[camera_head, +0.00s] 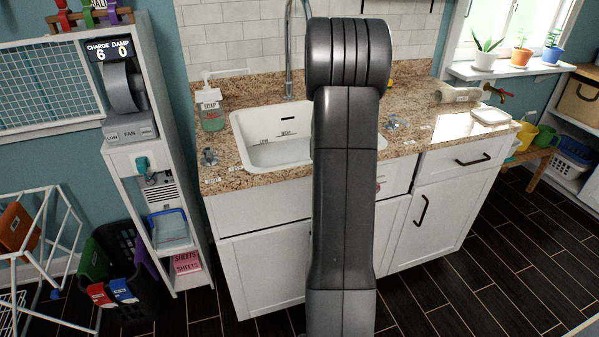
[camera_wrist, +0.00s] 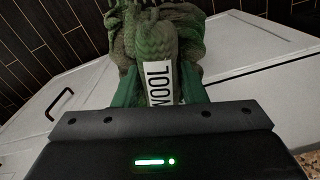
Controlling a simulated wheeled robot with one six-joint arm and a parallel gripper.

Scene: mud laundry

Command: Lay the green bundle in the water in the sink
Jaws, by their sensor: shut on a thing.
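A green knitted bundle (camera_wrist: 155,38) with a white "WOOL" tag fills the top middle of the wrist view. My gripper (camera_wrist: 158,90) is shut on it, with a green finger on either side of the tag. In the head view the gripper and bundle are hidden, and my arm stands upright across the middle. The white sink (camera_head: 243,128) is set in the speckled countertop, with its right part hidden behind my arm. Small markings show on its inner wall. I cannot make out a water surface in the visible part.
A tall faucet (camera_head: 289,60) rises behind the sink. A soap bottle (camera_head: 212,115) stands left of it, and knobs (camera_head: 210,157) sit on the counter (camera_head: 440,125). A narrow shelf unit (camera_head: 160,170) and a dark basket (camera_head: 125,295) stand at left.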

